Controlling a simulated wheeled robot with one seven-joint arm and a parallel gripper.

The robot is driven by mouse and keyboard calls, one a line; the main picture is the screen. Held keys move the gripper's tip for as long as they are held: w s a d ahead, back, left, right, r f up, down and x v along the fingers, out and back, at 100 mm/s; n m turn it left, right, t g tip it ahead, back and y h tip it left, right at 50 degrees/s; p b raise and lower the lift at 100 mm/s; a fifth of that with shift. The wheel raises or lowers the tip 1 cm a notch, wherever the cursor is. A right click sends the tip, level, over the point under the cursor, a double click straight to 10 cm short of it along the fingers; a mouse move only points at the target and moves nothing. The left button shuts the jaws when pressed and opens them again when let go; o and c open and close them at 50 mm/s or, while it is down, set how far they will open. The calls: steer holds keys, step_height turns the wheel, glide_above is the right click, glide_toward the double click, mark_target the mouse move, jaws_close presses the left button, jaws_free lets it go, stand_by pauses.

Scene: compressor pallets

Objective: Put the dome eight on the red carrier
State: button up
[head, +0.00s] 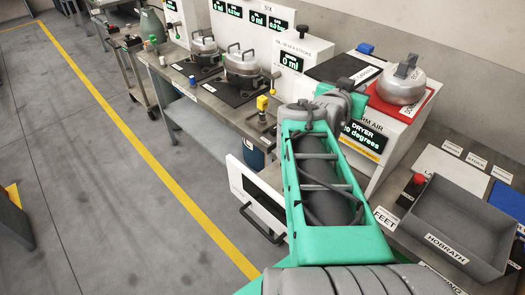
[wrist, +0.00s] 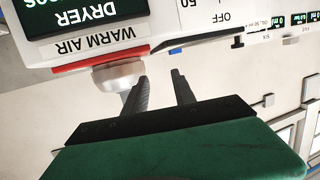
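The red carrier (head: 380,107) lies on top of the white dryer cabinet at the right. A grey dome (head: 399,92) with a handle block on top sits on it, but I cannot read a number on it. In the wrist view, which is upside down, the carrier's red edge (wrist: 100,62) and part of the dome (wrist: 112,77) show behind one finger. My gripper (wrist: 160,75) is open, with nothing between its fingers, beside the dome and apart from it as far as I can see. In the head view my arm hides its fingers.
The dryer cabinet (head: 365,138) has a lit display. A black mat (head: 338,68) lies beside the carrier. Two lidded pots (head: 203,50) (head: 243,65) stand on the bench further left. A grey bin (head: 455,215) is at the lower right.

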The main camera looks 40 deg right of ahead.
steer(key=w+a+f+n+y, duration=0.3)
steer(key=a+f+y, duration=0.1)
steer(key=a, duration=0.5)
steer(key=w+a+f+n+t+y, duration=0.1)
steer(key=w+a+f+n+y, duration=0.2)
steer(key=a, duration=0.5)
steer(key=w+a+f+n+y, duration=0.25)
steer(key=a+f+y, duration=0.2)
steer(key=a, duration=0.45)
steer(key=s+a+f+n+g+y, duration=0.1)
steer(key=s+a+f+n, duration=0.1)
steer(key=a, duration=0.5)
steer(key=s+a+f+n+g+y, duration=0.2)
steer(key=s+a+f+n, duration=0.1)
steer(key=a, duration=0.4)
steer(key=shift+s+f, duration=0.15)
steer(key=shift+s, duration=0.7)
steer(key=shift+a, duration=0.1)
